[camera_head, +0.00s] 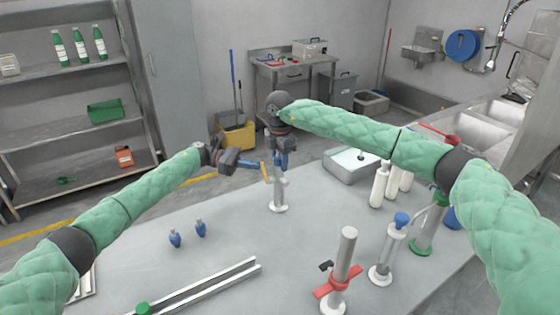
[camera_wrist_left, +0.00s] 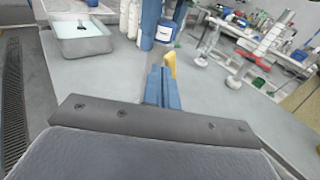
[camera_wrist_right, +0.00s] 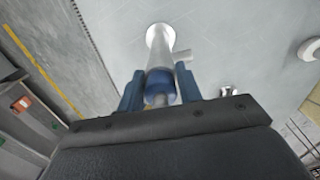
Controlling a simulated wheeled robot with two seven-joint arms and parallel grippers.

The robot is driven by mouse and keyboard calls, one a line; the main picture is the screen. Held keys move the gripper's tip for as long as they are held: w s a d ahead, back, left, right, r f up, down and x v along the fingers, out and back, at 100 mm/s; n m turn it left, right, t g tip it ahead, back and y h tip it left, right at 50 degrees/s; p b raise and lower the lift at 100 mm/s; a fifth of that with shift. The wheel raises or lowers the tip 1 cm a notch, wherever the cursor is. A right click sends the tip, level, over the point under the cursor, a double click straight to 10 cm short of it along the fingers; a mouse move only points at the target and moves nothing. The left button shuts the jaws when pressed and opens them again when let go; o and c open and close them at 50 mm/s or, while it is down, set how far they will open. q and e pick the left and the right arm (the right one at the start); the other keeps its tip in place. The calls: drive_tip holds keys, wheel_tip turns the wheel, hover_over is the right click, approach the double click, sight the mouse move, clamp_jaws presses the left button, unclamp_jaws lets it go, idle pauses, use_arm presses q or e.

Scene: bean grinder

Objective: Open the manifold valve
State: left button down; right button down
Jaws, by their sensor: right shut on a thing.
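A grey metal post with a side stub and round white base (camera_head: 278,207) stands on the table in the middle of the head view. In the right wrist view it shows with a blue collar (camera_wrist_right: 160,88) near its upper end. My right gripper (camera_head: 281,160) is shut on it, one finger on each side (camera_wrist_right: 160,95). A small yellow piece (camera_head: 265,172) shows beside the post at my left gripper's tips. My left gripper (camera_head: 257,165) looks shut, its blue fingers together (camera_wrist_left: 162,88) beside the yellow piece (camera_wrist_left: 171,70). I cannot tell whether they touch it.
A red-handled post (camera_head: 343,265), a blue-topped stand (camera_head: 390,250) and a green-based stand (camera_head: 430,230) stand at the table's right. White bottles (camera_head: 379,185) and a grey basin (camera_head: 350,165) are behind. Two small blue items (camera_head: 175,238) and metal rails (camera_head: 205,285) lie left.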

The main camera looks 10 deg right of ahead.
use_arm(q)
drive_tip(key=shift+s+r, duration=0.1)
drive_tip(key=shift+s, duration=0.05)
drive_tip(key=shift+s+d+r, duration=0.3)
drive_tip(key=shift+s+r, duration=0.15)
drive_tip(key=shift+s, duration=0.15)
idle(0.4)
drive_tip(key=shift+s+d+r, duration=0.15)
drive_tip(key=shift+s+d, duration=0.05)
drive_tip(key=shift+s, duration=0.15)
drive_tip(key=shift+w+a, duration=0.35)
drive_tip(key=shift+w, duration=0.4)
drive_tip(key=shift+w+a, duration=0.35)
drive_tip(key=shift+w, duration=0.45)
drive_tip(key=shift+w+a, duration=0.35)
drive_tip(key=shift+w, duration=0.4)
drive_tip(key=v, duration=1.2)
use_arm(e)
drive_tip(key=c, duration=0.9)
unclamp_jaws()
